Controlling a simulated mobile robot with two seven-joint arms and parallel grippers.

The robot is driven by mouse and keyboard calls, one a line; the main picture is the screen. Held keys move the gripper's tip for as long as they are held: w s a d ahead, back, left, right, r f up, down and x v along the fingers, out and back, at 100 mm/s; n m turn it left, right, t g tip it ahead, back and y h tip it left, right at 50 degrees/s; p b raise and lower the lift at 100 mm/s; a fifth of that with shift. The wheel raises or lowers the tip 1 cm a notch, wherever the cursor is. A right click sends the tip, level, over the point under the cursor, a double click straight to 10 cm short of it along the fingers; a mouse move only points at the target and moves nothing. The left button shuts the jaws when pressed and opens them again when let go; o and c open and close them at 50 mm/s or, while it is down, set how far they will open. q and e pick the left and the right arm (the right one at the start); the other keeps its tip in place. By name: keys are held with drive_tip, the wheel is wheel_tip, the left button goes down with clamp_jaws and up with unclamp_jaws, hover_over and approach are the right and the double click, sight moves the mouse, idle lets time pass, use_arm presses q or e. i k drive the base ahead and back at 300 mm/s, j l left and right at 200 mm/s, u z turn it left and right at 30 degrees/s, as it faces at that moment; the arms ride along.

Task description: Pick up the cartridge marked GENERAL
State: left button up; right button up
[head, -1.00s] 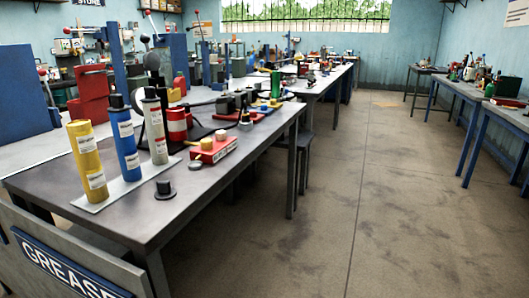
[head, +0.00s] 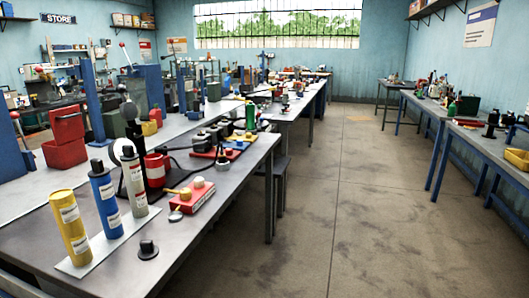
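Three upright cartridges stand in a row on a light plate (head: 80,268) at the near left end of the long grey table. The yellow cartridge (head: 71,228) is nearest, the blue cartridge (head: 106,200) is in the middle, and the pale grey cartridge (head: 134,182) is farthest. Each has white labels, but the print is too small to read, so I cannot tell which is marked GENERAL. Neither of my grippers is in view.
A black knob-like piece (head: 147,250) and a red block with knobs (head: 192,202) sit on the table (head: 205,240) near the cartridges. Open floor (head: 340,220) lies right of the table, with benches (head: 485,152) along the right wall.

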sight(65, 209)
drive_tip(key=u, duration=1.25)
drive_tip(key=i+j+z, duration=0.1)
drive_tip(key=j, duration=0.3)
drive_tip(key=i+j+z, duration=0.15)
drive_tip(key=j, duration=0.25)
drive_tip(key=i+j+z, duration=0.1)
drive_tip(key=i+j, duration=0.15)
drive_tip(key=j, duration=0.15)
drive_tip(key=i+j+z, duration=0.1)
drive_tip(key=j, duration=0.3)
drive_tip(key=i+j+z, duration=0.15)
drive_tip(key=j, duration=0.3)
